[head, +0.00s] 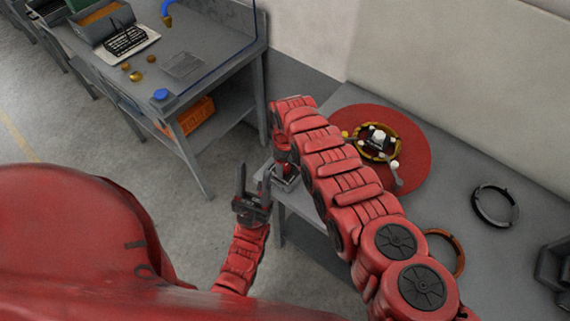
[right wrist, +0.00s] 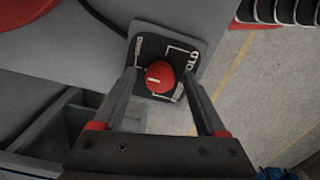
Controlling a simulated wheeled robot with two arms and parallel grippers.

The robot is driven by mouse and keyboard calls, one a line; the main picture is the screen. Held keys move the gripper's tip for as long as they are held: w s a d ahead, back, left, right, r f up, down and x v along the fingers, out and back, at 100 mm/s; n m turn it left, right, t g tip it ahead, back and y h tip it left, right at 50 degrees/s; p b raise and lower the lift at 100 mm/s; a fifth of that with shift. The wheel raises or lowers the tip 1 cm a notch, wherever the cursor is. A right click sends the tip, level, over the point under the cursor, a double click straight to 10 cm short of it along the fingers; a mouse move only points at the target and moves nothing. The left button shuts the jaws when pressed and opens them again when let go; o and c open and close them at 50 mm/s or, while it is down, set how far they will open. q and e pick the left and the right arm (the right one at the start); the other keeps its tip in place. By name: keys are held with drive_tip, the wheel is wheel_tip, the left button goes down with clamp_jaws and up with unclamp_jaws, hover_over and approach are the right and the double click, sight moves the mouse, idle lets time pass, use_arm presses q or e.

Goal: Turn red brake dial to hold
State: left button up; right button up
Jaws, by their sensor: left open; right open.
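The red brake dial (right wrist: 160,76) is a round red knob with a short white mark, seated on a black plate (right wrist: 148,50) with white lettering. HOLD is readable on the plate's right side; the other words are too small to read surely. My right gripper (right wrist: 160,73) is open, with one finger on each side of the dial in the picture; I cannot tell whether they touch it. In the head view my right arm hides most of that gripper, over the table's near corner. My left gripper (head: 254,188) is open and empty, fingers upward, left of that corner.
The grey table (head: 460,190) bears a red round disc (head: 415,135) with a copper coil (head: 366,153), a dark ring (head: 495,205) and an orange ring (head: 452,248). A workbench (head: 205,55) with an orange bin (head: 195,117) stands at the left. Open floor lies between.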

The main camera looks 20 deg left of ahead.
clamp_jaws()
idle(0.3)
